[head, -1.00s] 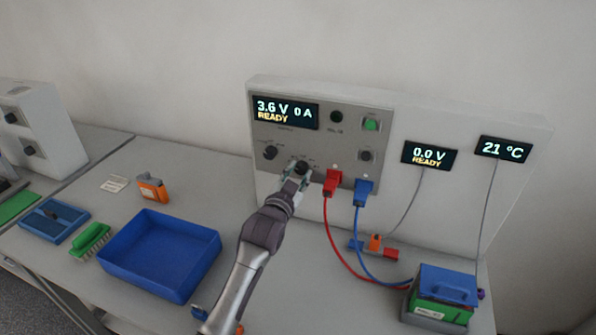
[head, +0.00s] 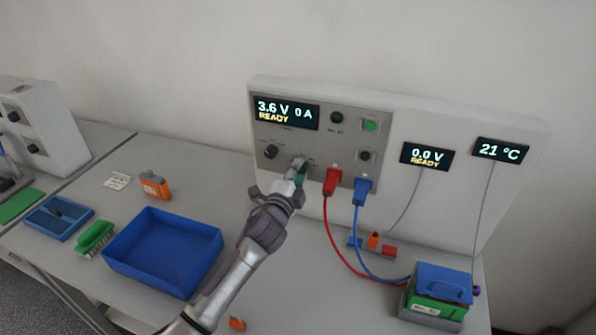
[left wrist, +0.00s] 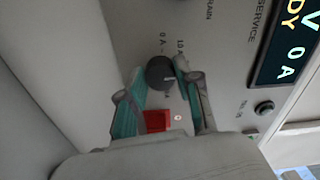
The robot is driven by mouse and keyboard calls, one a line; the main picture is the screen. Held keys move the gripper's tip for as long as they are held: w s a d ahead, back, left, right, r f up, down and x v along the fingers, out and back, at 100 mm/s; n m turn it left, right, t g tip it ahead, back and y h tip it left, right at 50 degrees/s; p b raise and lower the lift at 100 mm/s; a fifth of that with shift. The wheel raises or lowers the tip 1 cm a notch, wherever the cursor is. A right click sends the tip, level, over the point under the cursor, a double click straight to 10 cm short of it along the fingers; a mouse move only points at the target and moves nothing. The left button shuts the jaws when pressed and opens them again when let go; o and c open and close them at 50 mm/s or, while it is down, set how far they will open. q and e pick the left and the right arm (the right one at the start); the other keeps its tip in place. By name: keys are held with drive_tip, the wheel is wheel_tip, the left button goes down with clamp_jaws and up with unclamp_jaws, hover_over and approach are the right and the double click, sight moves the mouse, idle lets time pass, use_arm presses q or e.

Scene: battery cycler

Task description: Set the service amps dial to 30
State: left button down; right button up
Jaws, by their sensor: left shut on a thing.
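The service amps dial (left wrist: 160,72) is a dark round knob with a light pointer mark on the grey panel (head: 318,150). Scale marks "0 A" and "10" show around it in the left wrist view. My left gripper (head: 299,168) is shut on this dial, with a teal finger on each side of it, and it also shows in the left wrist view (left wrist: 160,74). In the head view the gripper mostly hides the dial. The panel display (head: 285,112) reads 3.6 V, 0 A, READY. My right gripper is not in view.
Red plug (head: 332,182) and blue plug (head: 362,190) sit just right of the gripper, their cables running to a battery (head: 440,292). Another dark knob (head: 270,151) is to the left. A blue bin (head: 165,252) stands on the bench at left.

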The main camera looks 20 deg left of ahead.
use_arm(q)
drive_tip(key=m+p, duration=0.1)
drive_tip(key=m, duration=0.7)
drive_tip(key=shift+r+p, duration=0.1)
drive_tip(key=shift+p, duration=0.25)
idle(0.4)
drive_tip(key=c, duration=0.8)
unclamp_jaws()
drive_tip(key=s, duration=1.2)
drive_tip(key=shift+a, duration=0.2)
